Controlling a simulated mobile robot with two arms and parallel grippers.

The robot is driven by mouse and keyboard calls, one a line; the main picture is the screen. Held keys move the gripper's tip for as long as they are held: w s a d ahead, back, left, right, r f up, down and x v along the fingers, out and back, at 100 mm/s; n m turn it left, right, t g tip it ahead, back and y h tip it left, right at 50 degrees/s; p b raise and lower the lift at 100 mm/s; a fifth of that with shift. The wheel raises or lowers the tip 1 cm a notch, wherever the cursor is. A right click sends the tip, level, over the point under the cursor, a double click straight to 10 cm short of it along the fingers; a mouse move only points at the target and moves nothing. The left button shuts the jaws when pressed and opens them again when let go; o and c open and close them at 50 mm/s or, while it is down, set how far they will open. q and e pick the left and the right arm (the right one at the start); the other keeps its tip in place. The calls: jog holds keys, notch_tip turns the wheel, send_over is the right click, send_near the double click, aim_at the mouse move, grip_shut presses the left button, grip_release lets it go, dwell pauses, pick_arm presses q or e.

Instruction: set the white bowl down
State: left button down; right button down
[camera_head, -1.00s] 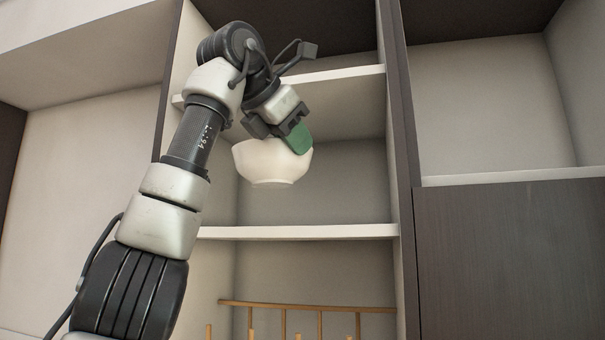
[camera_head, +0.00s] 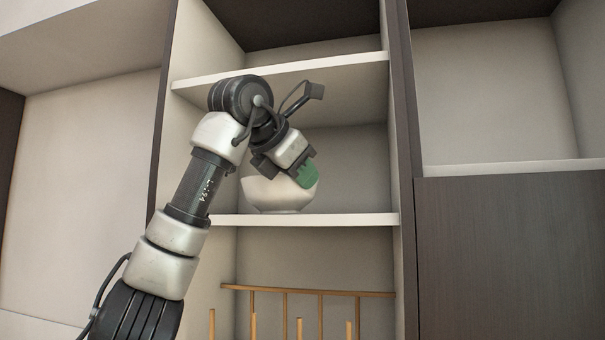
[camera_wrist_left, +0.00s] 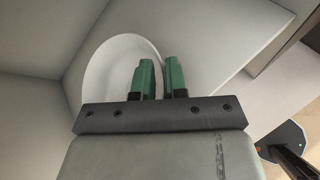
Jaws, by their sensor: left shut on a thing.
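The white bowl (camera_head: 276,196) is upright in the middle compartment of the open shelf unit, at the level of the shelf board (camera_head: 330,219). Its base looks very close to the board, and I cannot tell for sure whether it touches. My left gripper (camera_head: 306,176), with green fingertips, is shut on the bowl's right rim. In the left wrist view the bowl (camera_wrist_left: 100,72) lies under and left of the green fingers (camera_wrist_left: 160,78), which straddle its wall. My right gripper is not in view.
A wooden rack (camera_head: 300,292) with upright pegs is in the compartment below. A dark vertical panel (camera_head: 405,150) bounds the right side. The shelf right of the bowl is free.

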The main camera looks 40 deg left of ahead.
pick_arm(q)
jog(key=shift+w+a+f, duration=0.1)
jog(key=shift+a, duration=0.05)
jog(key=shift+d+f, duration=0.1)
jog(key=shift+d, duration=0.1)
jog(key=c, duration=1.2)
grip_release()
jog(key=shift+o, duration=0.2)
jog(key=shift+a, duration=0.1)
